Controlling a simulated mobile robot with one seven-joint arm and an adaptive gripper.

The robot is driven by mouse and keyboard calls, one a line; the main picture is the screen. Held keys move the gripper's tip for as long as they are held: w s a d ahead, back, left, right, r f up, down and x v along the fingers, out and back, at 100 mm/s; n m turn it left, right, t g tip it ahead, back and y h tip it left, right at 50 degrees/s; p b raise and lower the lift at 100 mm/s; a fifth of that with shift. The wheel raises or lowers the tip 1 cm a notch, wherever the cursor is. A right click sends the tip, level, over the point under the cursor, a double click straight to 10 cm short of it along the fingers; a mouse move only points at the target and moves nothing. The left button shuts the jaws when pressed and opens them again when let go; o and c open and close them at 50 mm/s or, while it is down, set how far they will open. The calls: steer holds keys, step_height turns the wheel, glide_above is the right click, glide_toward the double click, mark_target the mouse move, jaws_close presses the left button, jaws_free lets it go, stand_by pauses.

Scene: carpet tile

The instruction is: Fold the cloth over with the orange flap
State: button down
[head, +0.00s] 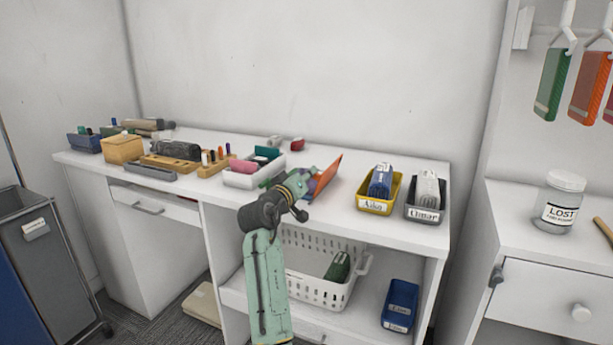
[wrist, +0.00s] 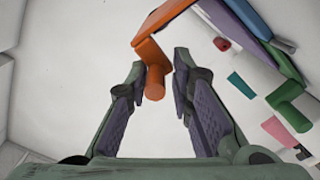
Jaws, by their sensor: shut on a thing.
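The orange flap (head: 327,173) stands tilted up on the white desk, partly hidden behind my arm. In the wrist view the orange flap (wrist: 165,18) ends in a round orange peg (wrist: 154,84). My gripper (wrist: 160,66) has its fingers on either side of this peg and is shut on it. A purple cloth (wrist: 240,38) lies to the right of the flap in the wrist view, beside a green part with a peg (wrist: 287,90) and a blue part (wrist: 250,18). How much of the cloth lies on the flap cannot be told.
A white tray (head: 233,180) with pink and teal items stands left of my gripper. A yellow bin (head: 366,205) and a grey bin (head: 423,214), each holding a rolled cloth, stand to the right. Small red and grey items lie behind. The desk front right is clear.

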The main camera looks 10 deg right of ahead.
steer(key=c, duration=1.6)
jaws_free()
steer(key=shift+w+a, duration=0.15)
steer(key=shift+a, duration=0.6)
steer(key=shift+d, duration=0.3)
steer(key=v, duration=1.2)
steer(key=shift+c, duration=0.4)
